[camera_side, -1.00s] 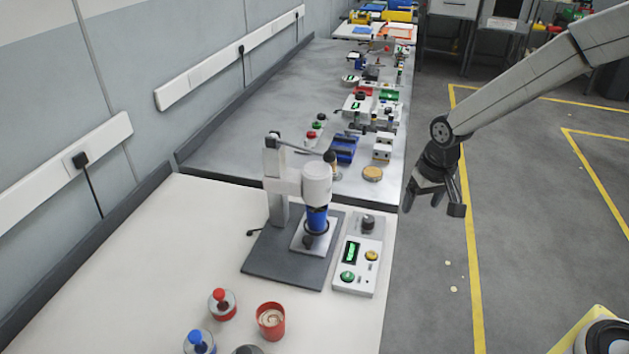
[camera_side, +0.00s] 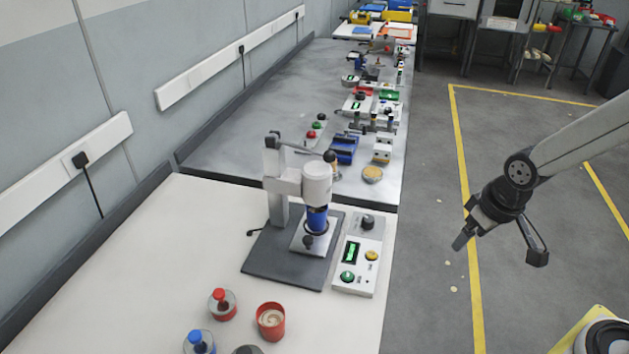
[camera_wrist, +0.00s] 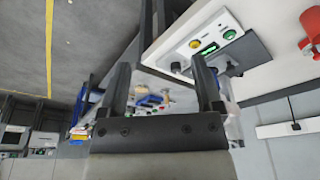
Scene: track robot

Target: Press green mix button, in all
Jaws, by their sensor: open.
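The mixer's control box (camera_side: 361,280) lies at the right edge of the white table in the side view. Its green button (camera_side: 347,277) is at the near left corner, beside a yellow button (camera_side: 371,255), a lit display and a black knob (camera_side: 367,222). The green button also shows in the wrist view (camera_wrist: 230,34). The white mixer (camera_side: 316,180) stands left of the box with a blue cup (camera_side: 317,219) under its head. My gripper (camera_side: 498,248) is open and empty, over the floor right of the table, apart from the box.
A grey bench (camera_side: 240,125) with many small devices lies behind.

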